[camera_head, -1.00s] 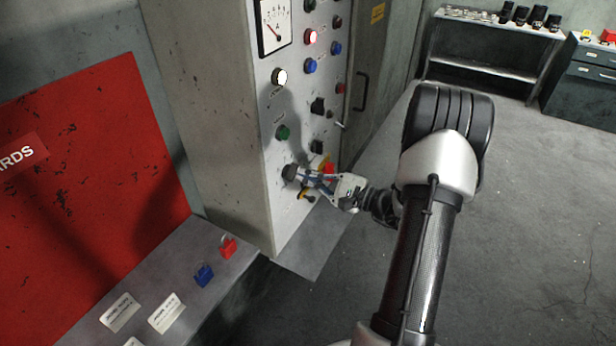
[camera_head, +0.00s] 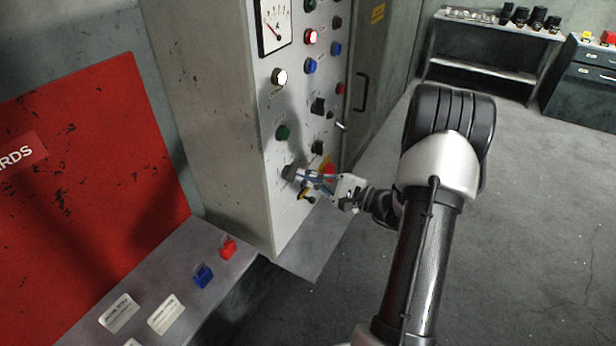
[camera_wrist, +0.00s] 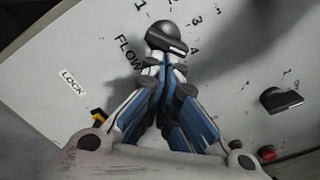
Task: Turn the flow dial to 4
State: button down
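The flow dial (camera_wrist: 163,37) is a black round knob with a white pointer mark, beside the word FLOW in the wrist view. Printed numbers run around it; the mark lies on the side toward the 4. It also shows low on the grey panel in the head view (camera_head: 289,172). My gripper (camera_wrist: 166,60) has its blue-and-white fingers drawn close together at the dial, apparently shut on it. The exact contact is partly hidden by the fingers. In the head view, my gripper (camera_head: 299,175) reaches the dial from the right.
A yellow-and-black handle (camera_head: 307,197) sits just below the fingers, and a red button (camera_head: 329,171) is close to their right. A black switch (camera_wrist: 281,99) shows in the wrist view. A ledge with a blue padlock (camera_head: 203,275) and red padlock (camera_head: 228,249) stands lower left.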

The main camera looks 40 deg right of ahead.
jog(key=shift+f, duration=0.15)
jog(key=b+v, duration=0.1)
jog(key=v, duration=0.7)
jog(key=shift+d+f+b, duration=0.2)
jog(key=shift+d+b, duration=0.1)
jog(key=shift+d, duration=0.05)
jog(key=shift+s, duration=0.1)
dwell(0.3)
